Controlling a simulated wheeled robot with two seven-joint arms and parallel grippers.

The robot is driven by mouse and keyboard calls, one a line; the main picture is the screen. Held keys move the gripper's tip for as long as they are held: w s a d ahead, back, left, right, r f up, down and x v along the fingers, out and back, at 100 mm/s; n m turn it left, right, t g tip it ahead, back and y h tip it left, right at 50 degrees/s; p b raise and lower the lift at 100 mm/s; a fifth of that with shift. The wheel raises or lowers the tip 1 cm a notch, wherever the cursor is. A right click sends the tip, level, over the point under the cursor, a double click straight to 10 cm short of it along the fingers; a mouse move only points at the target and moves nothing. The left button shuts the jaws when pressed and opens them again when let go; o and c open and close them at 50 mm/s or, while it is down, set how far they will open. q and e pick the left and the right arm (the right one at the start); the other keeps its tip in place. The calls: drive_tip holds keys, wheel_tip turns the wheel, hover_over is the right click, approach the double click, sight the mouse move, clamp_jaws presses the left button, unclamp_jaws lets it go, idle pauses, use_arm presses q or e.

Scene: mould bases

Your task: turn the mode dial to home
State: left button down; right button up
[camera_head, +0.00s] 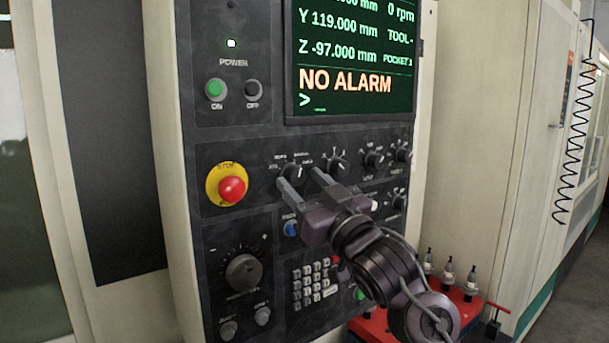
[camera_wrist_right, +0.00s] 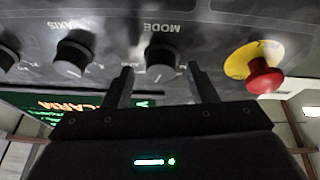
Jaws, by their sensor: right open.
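The mode dial (camera_head: 292,170) is a dark round knob on the black control panel, right of the red stop button. In the right wrist view, which shows the panel upside down, the mode dial (camera_wrist_right: 162,62) sits under its MODE label. My right gripper (camera_head: 299,176) is open, its two fingers pointing at the panel. In the wrist view my right gripper (camera_wrist_right: 162,82) has one finger on either side of the dial, apart from it. Contact with the panel cannot be told. The position words around the dial are too small to read. My left gripper is not in view.
A red stop button (camera_head: 232,189) on a yellow ring is left of the dial. The axis dial (camera_head: 336,166) is close on its right. The screen (camera_head: 355,60) above reads NO ALARM. A keypad (camera_head: 314,283) and a large knob (camera_head: 243,272) are below.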

drive_tip(key=shift+a+r, duration=0.1)
drive_tip(key=shift+a, duration=0.1)
drive_tip(key=shift+w, duration=0.1)
drive_tip(key=c, duration=1)
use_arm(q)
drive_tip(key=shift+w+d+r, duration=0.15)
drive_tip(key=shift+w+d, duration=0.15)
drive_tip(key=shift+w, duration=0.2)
use_arm(e)
drive_tip(key=shift+o, duration=0.2)
drive_tip(key=shift+d, duration=0.1)
drive_tip(key=n+g+y, duration=0.1)
drive_tip(key=n, duration=0.1)
drive_tip(key=n+g+y, duration=0.1)
drive_tip(key=n, duration=0.2)
drive_tip(key=shift+w+d, duration=0.1)
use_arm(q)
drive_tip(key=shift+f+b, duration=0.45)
use_arm(e)
drive_tip(key=shift+d+r+n+g+y, duration=0.1)
drive_tip(key=shift+n+g+y, duration=0.45)
drive_tip(key=shift+n, duration=1)
drive_tip(key=shift+n+g+y, duration=0.35)
drive_tip(key=shift+n+g, duration=0.4)
drive_tip(key=shift+n, duration=0.8)
drive_tip(key=o, duration=1)
drive_tip(key=shift+c, duration=0.2)
